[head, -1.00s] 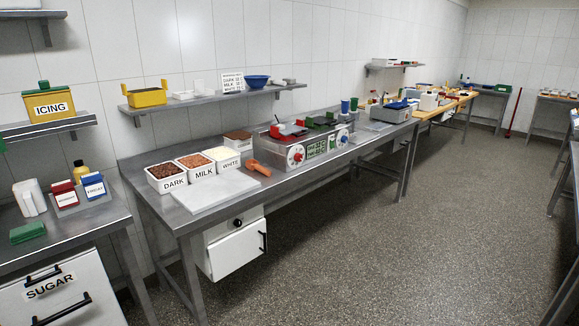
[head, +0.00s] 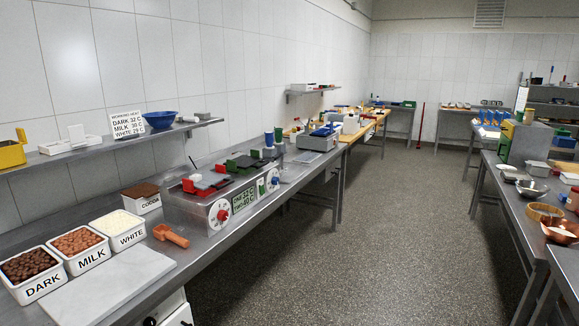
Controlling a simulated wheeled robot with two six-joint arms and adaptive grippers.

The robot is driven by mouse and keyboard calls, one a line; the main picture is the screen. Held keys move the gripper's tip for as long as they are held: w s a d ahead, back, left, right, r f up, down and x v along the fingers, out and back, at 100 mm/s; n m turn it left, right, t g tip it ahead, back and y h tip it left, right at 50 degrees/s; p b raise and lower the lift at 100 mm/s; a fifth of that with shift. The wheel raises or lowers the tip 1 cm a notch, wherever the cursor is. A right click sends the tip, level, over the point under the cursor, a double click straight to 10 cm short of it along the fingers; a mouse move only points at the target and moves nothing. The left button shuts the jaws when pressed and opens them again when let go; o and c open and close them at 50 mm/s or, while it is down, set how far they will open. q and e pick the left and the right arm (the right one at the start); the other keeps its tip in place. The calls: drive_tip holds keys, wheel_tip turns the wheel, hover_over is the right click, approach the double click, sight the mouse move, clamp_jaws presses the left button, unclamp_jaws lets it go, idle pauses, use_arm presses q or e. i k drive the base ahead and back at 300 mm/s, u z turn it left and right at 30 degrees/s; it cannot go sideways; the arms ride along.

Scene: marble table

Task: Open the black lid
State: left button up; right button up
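A steel warming machine (head: 190,212) stands on the metal table at the left. Neither of my grippers is in view.
Tubs marked DARK (head: 35,273), MILK (head: 80,248) and WHITE (head: 118,230) stand near a pale board (head: 110,285). An orange scoop (head: 171,235) lies before the machine. A wide, clear floor aisle (head: 360,240) runs right of the table. Bowls (head: 532,188) stand on the right table.

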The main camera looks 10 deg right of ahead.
sight(244, 162)
drive_tip(key=z, duration=1.15)
drive_tip(key=i, duration=3.1)
drive_tip(key=u, duration=2.55)
